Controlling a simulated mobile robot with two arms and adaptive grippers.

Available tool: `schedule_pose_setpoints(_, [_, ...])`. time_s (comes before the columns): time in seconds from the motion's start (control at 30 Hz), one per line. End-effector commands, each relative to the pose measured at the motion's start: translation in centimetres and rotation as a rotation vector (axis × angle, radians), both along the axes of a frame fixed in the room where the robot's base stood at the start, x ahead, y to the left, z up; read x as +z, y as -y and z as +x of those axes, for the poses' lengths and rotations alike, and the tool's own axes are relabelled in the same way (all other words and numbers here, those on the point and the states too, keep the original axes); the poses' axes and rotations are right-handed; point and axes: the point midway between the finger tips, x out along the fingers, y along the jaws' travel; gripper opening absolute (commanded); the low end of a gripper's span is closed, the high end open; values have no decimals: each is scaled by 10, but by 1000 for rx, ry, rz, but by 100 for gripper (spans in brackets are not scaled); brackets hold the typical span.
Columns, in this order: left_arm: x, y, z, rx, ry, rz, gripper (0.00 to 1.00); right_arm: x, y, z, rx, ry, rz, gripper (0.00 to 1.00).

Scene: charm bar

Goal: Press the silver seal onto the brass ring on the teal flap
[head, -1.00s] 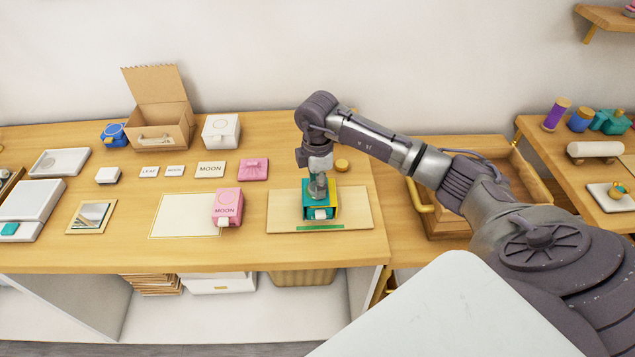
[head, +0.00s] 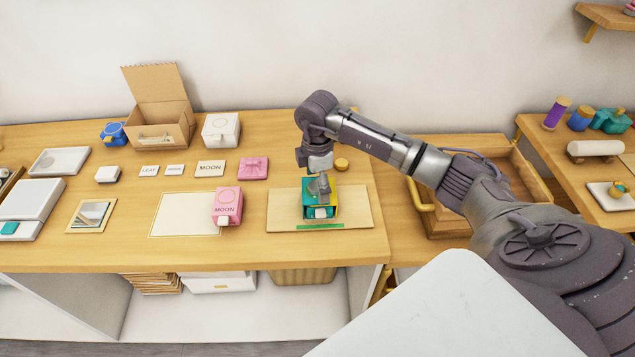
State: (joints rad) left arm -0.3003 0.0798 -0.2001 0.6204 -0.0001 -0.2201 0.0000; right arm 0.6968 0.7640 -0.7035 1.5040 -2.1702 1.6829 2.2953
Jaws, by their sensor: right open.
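The teal and yellow box (head: 309,211) stands on the light wooden board at the right of the table. Its teal top lies right under my right gripper (head: 319,190). The gripper points down from above and is open, with its fingers at or just over the box top; I cannot tell whether they touch it. I cannot make out the silver seal or the brass ring; the fingers cover the middle of the top. My left gripper is not in view.
The wooden board (head: 357,208) has bare room on both sides of the box. A pink MOON box (head: 228,204) stands to the left on a pale mat (head: 178,215). A small round yellow piece (head: 341,165) lies behind the board. An open wooden crate (head: 452,222) is at the right.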

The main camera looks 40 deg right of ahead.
Motion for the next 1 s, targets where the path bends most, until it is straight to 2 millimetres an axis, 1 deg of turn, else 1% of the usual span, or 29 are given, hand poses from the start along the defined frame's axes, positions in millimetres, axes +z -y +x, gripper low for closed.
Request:
schedule_pose_setpoints(0.2, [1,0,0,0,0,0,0,1,0,0,0,1,0,89])
schedule_pose_setpoints(0.33, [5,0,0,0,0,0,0,7,0,0,0,1,0,89])
schedule_pose_setpoints(1.0, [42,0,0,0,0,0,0,54,0,0,0,1,0,89])
